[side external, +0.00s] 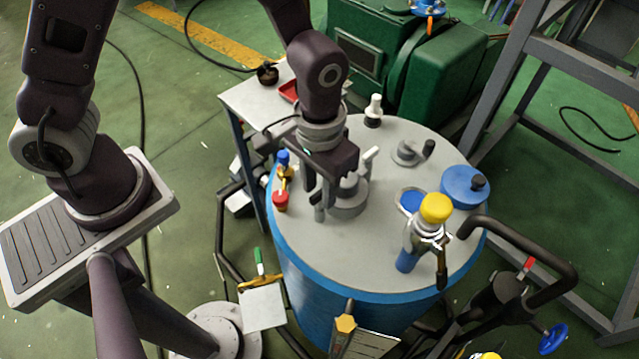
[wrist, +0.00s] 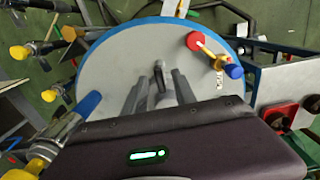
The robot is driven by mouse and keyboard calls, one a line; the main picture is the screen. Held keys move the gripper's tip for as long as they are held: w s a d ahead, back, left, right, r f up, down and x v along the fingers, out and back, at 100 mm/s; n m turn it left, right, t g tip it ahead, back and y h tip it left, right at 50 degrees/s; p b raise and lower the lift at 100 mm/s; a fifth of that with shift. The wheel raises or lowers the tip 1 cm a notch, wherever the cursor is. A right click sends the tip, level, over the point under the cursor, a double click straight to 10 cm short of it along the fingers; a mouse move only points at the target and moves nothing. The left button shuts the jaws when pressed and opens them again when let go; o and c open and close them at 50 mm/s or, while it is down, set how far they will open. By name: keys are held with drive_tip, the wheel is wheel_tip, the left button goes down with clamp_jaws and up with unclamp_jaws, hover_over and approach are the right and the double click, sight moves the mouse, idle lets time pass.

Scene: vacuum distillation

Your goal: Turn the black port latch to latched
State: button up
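A dark latch-like handle (wrist: 158,74) stands on the grey vessel top in the wrist view, seen between the two fingers of my gripper (wrist: 158,92). The fingers are apart, with gaps on both sides of it; I cannot tell whether either touches it. In the side external view my gripper (side external: 322,208) points down over the left part of the vessel lid, beside a grey round port (side external: 350,196). The handle cannot be made out there, and the gripper hides part of the port.
A red and blue valve (side external: 282,185) stands close left of my gripper. A yellow-capped valve (side external: 436,208), a blue cover (side external: 464,186) and a small grey port with a dark upright (side external: 408,152) are on the right of the lid (side external: 350,262). The lid's front is clear.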

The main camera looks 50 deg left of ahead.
sight(319, 192)
wheel_tip(319, 192, up, 7)
drive_tip(key=shift+r, duration=0.1)
idle(0.3)
drive_tip(key=s+a+r+t+h, duration=0.1)
drive_tip(key=s+a+r, duration=0.1)
drive_tip(key=a+r, duration=0.3)
drive_tip(key=s+a+r+t, duration=0.2)
drive_tip(key=a+r, duration=0.1)
drive_tip(key=r, duration=0.4)
drive_tip(key=s+a+r+t+y, duration=0.1)
drive_tip(key=s+a+r+t, duration=0.1)
drive_tip(key=s+a, duration=0.3)
drive_tip(key=s+r, duration=0.1)
drive_tip(key=s, duration=0.2)
drive_tip(key=shift+a+r+t, duration=0.2)
drive_tip(key=shift+r+t, duration=0.1)
drive_tip(key=shift+r, duration=0.05)
